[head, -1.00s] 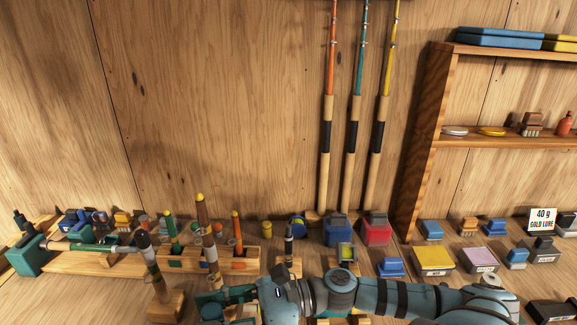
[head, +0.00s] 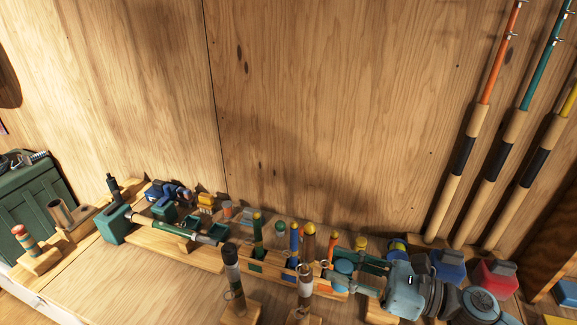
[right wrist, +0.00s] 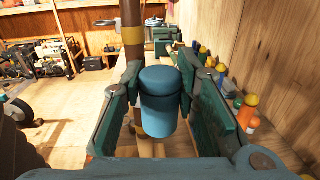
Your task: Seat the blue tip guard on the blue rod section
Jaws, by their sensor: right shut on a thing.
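My right gripper (head: 350,269) is shut on the light blue tip guard (head: 343,267). In the right wrist view the guard (right wrist: 160,104) is a rounded blue cap, upright between the two green finger pads. In the head view a blue rod section (head: 294,239) stands in the wooden rack, left of the guard and apart from it. Its lower part is hidden by the rack and nearby pieces. A brown rod piece (head: 305,283) stands in front of the rack, between guard and viewer's left. My left gripper is not in view.
The wooden rack (head: 267,267) also holds green, brown and orange rods close together. A dark-topped rod (head: 232,270) stands on a wooden block at front left. A green-handled rod (head: 175,228) lies in a cradle. Bare bench shows at lower left.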

